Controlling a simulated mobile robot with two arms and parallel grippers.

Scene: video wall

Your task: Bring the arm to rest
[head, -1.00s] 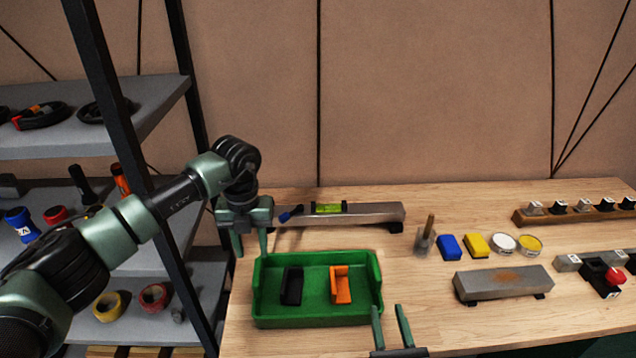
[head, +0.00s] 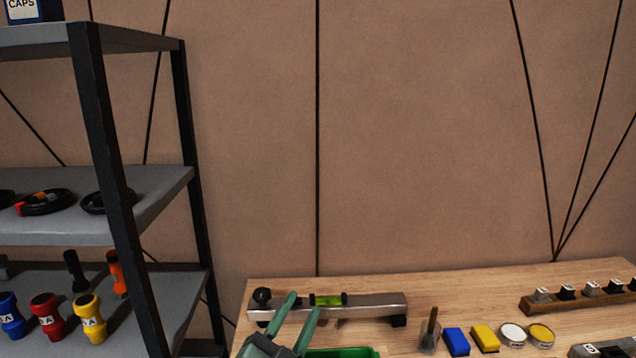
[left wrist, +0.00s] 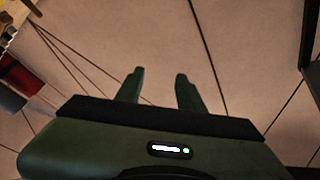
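My left gripper (head: 304,303) is at the bottom of the head view, its two green fingers pointing up and held apart. Most of the left arm is out of view. My right gripper is not in view.
A green tray (head: 345,352) is mostly cut off below. The wooden bench (head: 455,290) holds a blue block (head: 456,341), a yellow block (head: 486,337), round tins (head: 513,335) and a wooden rack (head: 570,300). A dark shelf frame (head: 110,150) stands left.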

